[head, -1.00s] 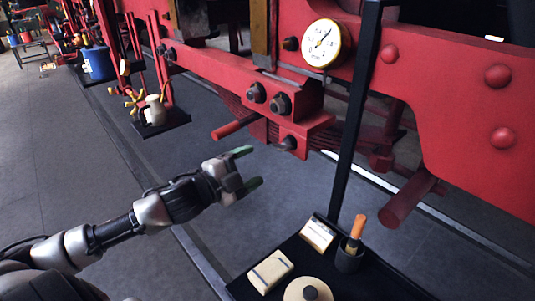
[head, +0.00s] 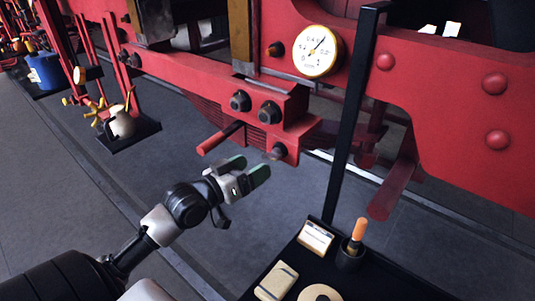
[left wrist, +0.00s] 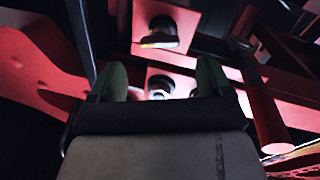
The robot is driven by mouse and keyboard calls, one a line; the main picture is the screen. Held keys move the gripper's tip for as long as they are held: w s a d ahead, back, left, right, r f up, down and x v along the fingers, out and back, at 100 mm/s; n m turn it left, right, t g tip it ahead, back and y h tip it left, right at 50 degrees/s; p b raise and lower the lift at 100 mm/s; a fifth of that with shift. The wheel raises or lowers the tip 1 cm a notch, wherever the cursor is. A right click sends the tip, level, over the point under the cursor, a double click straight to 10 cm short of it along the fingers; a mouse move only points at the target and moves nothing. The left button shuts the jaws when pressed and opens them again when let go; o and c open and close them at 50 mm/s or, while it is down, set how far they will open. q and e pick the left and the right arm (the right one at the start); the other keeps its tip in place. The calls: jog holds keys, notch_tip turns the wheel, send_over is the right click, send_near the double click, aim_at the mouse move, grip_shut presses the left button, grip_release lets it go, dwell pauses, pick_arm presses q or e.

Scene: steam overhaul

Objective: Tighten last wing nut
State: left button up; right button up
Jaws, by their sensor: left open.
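Two dark round nuts or bolt heads, the left one (head: 240,101) and the right one (head: 270,112), sit on the front of a red bracket block (head: 292,104). A third, lower fastener (head: 279,152) is on the red piece beneath; I cannot make out wings on any of them. My left gripper (head: 249,171) is open and empty, with green-tipped fingers, just below and left of the lower fastener. In the left wrist view, a bright round fastener (left wrist: 160,87) shows between the spread fingers, seemingly apart from them. Another fastener (left wrist: 163,30) is above it.
A red rod (head: 220,138) sticks out left of the gripper. A black post (head: 350,120) rises from a dark tray (head: 283,259) holding a cup with an orange-handled tool (head: 356,240) and boxes. A pressure gauge (head: 317,51) is above.

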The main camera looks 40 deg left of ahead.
aim_at(269, 157)
pick_arm(q)
jog(key=p+x, duration=0.1)
jog(key=x, duration=0.3)
jog(key=shift+r, duration=0.15)
jog(key=shift+x, duration=0.75)
pick_arm(e)
jog(key=shift+s+a+r, duration=0.3)
jog(key=shift+a+r, duration=0.45)
jog(key=shift+a, duration=0.1)
jog(key=shift+d, duration=0.1)
